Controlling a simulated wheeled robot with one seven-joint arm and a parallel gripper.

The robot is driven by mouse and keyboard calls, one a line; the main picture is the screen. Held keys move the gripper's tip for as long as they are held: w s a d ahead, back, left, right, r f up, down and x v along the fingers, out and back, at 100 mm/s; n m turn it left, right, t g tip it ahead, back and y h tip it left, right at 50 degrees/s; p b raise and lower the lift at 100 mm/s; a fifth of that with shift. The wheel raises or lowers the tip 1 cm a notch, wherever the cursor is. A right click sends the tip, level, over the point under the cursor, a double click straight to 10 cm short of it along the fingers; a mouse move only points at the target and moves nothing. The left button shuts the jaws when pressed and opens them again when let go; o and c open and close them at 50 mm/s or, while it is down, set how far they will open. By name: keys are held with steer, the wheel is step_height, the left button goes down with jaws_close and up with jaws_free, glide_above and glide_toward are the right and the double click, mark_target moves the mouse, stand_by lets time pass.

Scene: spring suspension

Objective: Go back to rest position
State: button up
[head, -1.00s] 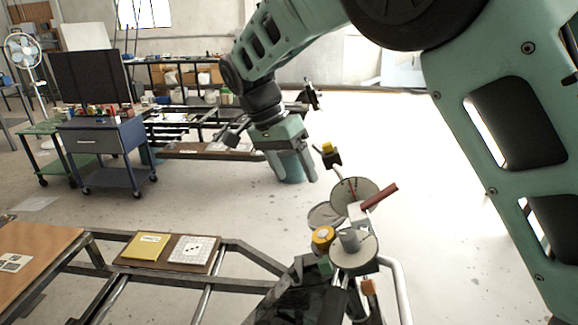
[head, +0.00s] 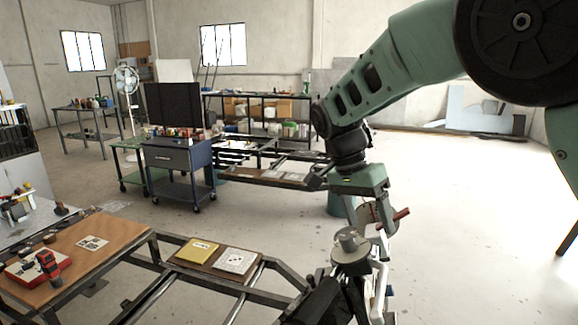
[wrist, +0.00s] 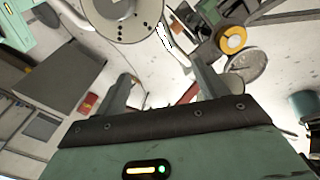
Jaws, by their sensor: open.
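My gripper (head: 362,190) is at the end of my green arm, just above and behind the suspension fixture in the head view. In the wrist view its two grey fingers (wrist: 163,88) stand wide apart with nothing between them. The fixture's round grey plate (head: 350,248) with a short cylinder on it is just below my gripper, and its red handle (head: 401,214) sticks out to the right. In the wrist view, a pale disc with holes (wrist: 125,14) and a yellow ring (wrist: 232,39) lie beyond the fingers. My gripper hides part of the fixture.
A frame table with a yellow booklet (head: 197,250) and a white sheet (head: 235,261) is at front left. A blue cart (head: 178,160) stands behind. Open floor lies at right.

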steer(key=s+d+f+n+t+y, duration=0.2)
steer(key=s+d+f+n, duration=0.25)
steer(key=s+d, duration=0.4)
steer(key=s+d+f+n+t+y, duration=0.2)
steer(key=s+d+f+n, duration=0.1)
steer(key=s+d+n, duration=0.5)
steer(key=s+a+r+n+g, duration=0.1)
steer(key=s+a+n, duration=0.1)
steer(key=s+a, duration=0.4)
steer(key=s+a+r+n+g, duration=0.1)
steer(key=s+a+n, duration=0.2)
steer(key=s+a, duration=0.3)
steer(key=a, duration=0.5)
steer(key=shift+s+a+r+n+g+y, duration=0.2)
steer(key=shift+a+r+n+g+y, duration=0.05)
steer(key=shift+a+n+g+y, duration=0.1)
steer(key=shift+c, duration=0.3)
